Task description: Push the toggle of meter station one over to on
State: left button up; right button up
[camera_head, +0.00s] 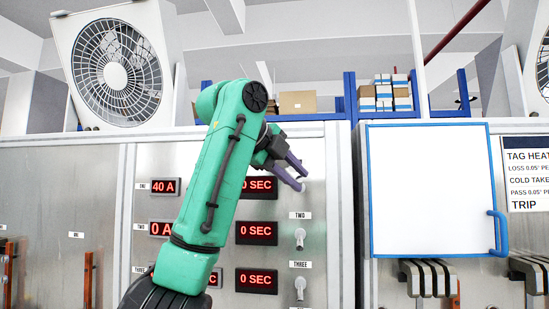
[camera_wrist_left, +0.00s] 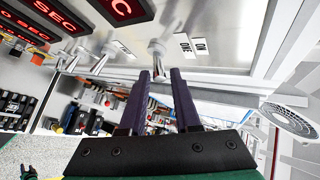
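The meter station one row shows a 40 A display (camera_head: 165,186) and a seconds display (camera_head: 259,185), partly covered by my left arm. In the head view its toggle is hidden behind my left gripper (camera_head: 295,172), which is at the panel above toggle two (camera_head: 299,238). In the left wrist view the pale toggle of station one (camera_wrist_left: 157,48) appears just beyond and between the fingertips of my left gripper (camera_wrist_left: 160,72). The purple fingers are apart with a gap between them. I cannot tell whether they touch the toggle. My right gripper is not in view.
Toggle three (camera_head: 300,287) is lower on the same panel. A blue-framed white board (camera_head: 430,190) with a handle stands to the right. Grey levers (camera_head: 428,275) are below it. A fan (camera_head: 116,72) is at the upper left.

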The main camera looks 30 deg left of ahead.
pick_arm(q)
jog(key=v, duration=1.2)
jog(key=shift+s+b, duration=0.35)
jog(key=shift+w, duration=0.25)
jog(key=shift+s+r, duration=0.1)
jog(key=shift+s, duration=0.1)
